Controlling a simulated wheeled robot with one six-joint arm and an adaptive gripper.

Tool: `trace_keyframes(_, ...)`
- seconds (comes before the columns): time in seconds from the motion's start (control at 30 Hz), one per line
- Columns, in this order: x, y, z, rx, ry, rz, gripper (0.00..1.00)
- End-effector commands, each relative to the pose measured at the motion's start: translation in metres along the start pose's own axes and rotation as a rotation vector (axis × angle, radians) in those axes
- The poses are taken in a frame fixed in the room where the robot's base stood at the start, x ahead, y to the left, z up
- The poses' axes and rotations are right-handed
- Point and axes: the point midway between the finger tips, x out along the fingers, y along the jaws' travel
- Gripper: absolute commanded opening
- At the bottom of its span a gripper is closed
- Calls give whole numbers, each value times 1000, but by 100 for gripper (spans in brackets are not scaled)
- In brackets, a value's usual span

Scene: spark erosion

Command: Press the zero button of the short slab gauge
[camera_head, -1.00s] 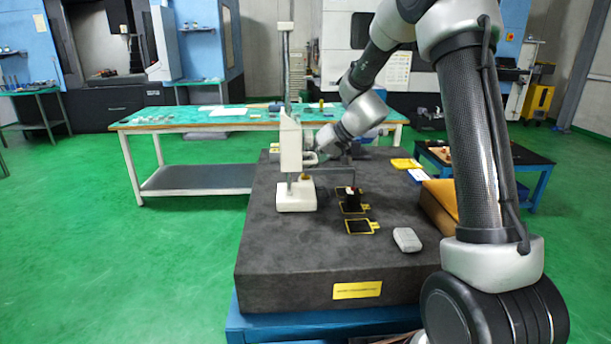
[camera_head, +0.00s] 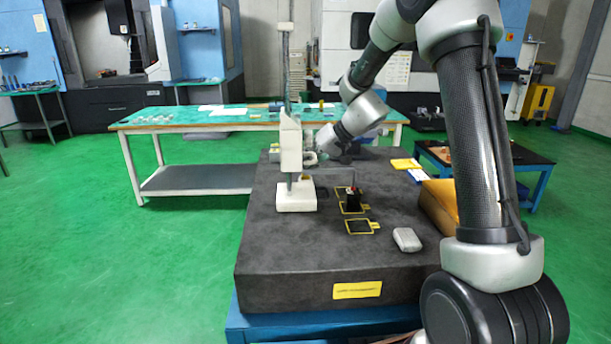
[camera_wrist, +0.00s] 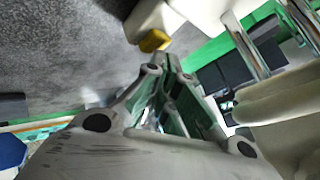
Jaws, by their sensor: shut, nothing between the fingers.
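A white gauge stands upright on the dark slab; its head (camera_head: 291,145) rides on a tall column above a white base (camera_head: 296,197), with a thin arm reaching right. I cannot tell from its label whether it is the short one. My wrist (camera_head: 340,132) is just behind and right of the gauge head; the fingertips are not clear there. In the wrist view my gripper (camera_wrist: 168,64) is shut and empty, with a yellow knob-like part (camera_wrist: 154,41) on a white body just past the tips. I cannot make out the zero button or any contact.
The dark slab (camera_head: 270,255) carries yellow-framed black pads (camera_head: 359,227), a small dark block (camera_head: 353,199) and a grey rounded object (camera_head: 407,239). The slab's front left is clear. A green-topped bench (camera_head: 165,118) stands behind.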

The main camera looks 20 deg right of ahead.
Motion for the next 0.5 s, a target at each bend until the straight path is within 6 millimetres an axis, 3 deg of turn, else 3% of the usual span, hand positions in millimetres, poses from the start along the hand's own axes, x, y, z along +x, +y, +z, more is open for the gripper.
trace_keyframes(0.5, 4, 3, 3, 1, -1, 0, 0)
